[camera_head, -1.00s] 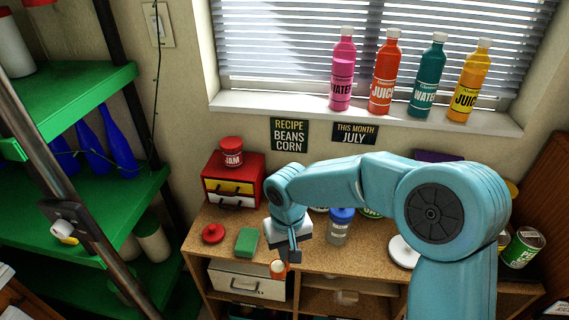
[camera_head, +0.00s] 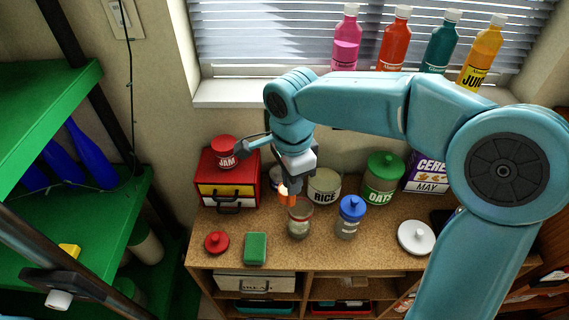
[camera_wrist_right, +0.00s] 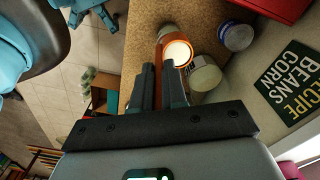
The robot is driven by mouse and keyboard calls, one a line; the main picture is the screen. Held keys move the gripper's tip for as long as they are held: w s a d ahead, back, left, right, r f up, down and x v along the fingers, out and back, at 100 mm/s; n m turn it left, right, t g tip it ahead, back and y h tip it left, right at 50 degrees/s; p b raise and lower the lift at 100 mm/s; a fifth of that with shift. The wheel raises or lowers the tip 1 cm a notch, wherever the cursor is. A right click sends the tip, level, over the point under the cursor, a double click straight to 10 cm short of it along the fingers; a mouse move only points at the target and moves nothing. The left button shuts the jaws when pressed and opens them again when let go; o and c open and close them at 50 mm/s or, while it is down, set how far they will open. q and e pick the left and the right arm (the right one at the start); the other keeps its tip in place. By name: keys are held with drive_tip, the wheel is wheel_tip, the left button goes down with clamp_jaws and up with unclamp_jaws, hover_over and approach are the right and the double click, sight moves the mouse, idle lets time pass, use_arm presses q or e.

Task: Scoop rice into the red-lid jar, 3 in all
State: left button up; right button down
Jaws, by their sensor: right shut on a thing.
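My right gripper (camera_head: 293,182) points down and is shut on an orange scoop (camera_head: 289,198). In the right wrist view, the scoop (camera_wrist_right: 177,50) holds a pale white fill that looks like rice. In the head view the scoop overlaps the upper part of an open clear jar (camera_head: 299,224); I cannot tell its exact height above the mouth. The jar's contents are unclear. A red knobbed lid (camera_head: 216,242) lies on the counter to the left. The RICE canister (camera_head: 323,189) stands behind the jar, partly covered by my gripper.
A blue-lidded jar (camera_head: 351,218) stands right of the open jar, with a green-lidded OATS jar (camera_head: 383,181) behind. A white lid (camera_head: 416,238) lies at the right. A green sponge (camera_head: 255,247) and red drawer box (camera_head: 227,187) are at the left.

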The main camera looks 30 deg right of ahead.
drive_tip(key=shift+d+r, duration=0.25)
drive_tip(key=shift+d+r+m, duration=0.1)
drive_tip(key=shift+d+m, duration=0.05)
drive_tip(key=shift+m, duration=0.15)
drive_tip(key=d+y+b, duration=0.1)
drive_tip(key=y+b, duration=0.1)
drive_tip(key=f+y+b, duration=0.1)
drive_tip(key=y+b, duration=0.1)
drive_tip(key=d+f+t+y+b, duration=0.1)
drive_tip(key=y+b, duration=0.1)
drive_tip(key=shift+s+d+b, duration=0.35)
drive_tip(key=shift+s+b, duration=0.05)
use_arm(q)
wheel_tip(320, 180, down, 7)
drive_tip(key=shift+w+b, duration=0.15)
drive_tip(key=shift+b, duration=0.2)
use_arm(e)
drive_tip(key=shift+s+d+f+y, duration=0.1)
drive_tip(key=shift+d+f+y, duration=0.15)
drive_tip(key=shift+y, duration=0.45)
drive_tip(key=shift+s+d+f+y, duration=0.1)
drive_tip(key=shift+d+f+y, duration=0.1)
drive_tip(key=shift+y, duration=0.5)
